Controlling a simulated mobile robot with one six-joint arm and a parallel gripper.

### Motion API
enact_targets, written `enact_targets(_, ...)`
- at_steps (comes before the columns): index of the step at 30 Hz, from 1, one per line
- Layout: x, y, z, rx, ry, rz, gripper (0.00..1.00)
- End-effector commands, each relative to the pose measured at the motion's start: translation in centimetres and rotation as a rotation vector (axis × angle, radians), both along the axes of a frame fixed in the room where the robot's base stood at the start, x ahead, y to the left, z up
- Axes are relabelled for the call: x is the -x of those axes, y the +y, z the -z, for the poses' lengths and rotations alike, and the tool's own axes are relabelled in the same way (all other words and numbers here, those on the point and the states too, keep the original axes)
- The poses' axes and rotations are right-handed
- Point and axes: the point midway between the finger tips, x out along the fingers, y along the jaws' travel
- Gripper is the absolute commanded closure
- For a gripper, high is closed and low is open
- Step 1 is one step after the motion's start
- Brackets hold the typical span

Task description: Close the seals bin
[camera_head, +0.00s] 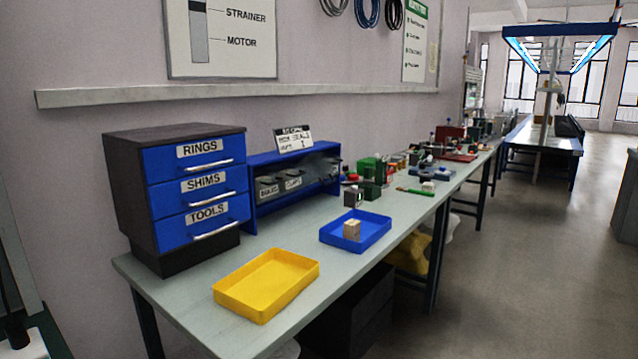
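A blue bin rack (251,190) stands on the bench against the wall, right of the drawer cabinet. Grey bins sit inside it, and two have white labels (268,191) too small to read surely. A dark, see-through panel (318,167) shows at the right part of the rack; I cannot tell if it is a raised lid. A sign (294,139) on top is blurred and may name seals. I cannot tell for sure which bin is the seals bin. My gripper is not in view.
The dark cabinet (172,132) has drawers marked RINGS, SHIMS and TOOLS, all looking shut. An empty yellow tray (262,312) and a blue tray (340,237) holding a tan block (351,229) lie in front. Small parts crowd the bench beyond. Floor (520,270) at right is clear.

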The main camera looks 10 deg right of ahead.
Motion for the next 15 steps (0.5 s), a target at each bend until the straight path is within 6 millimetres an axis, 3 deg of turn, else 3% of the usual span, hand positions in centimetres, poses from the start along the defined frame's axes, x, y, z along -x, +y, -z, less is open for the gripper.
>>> enact_targets(2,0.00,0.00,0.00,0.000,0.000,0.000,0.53)
enact_targets(10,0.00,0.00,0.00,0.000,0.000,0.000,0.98)
enact_targets(15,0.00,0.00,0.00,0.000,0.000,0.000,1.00)
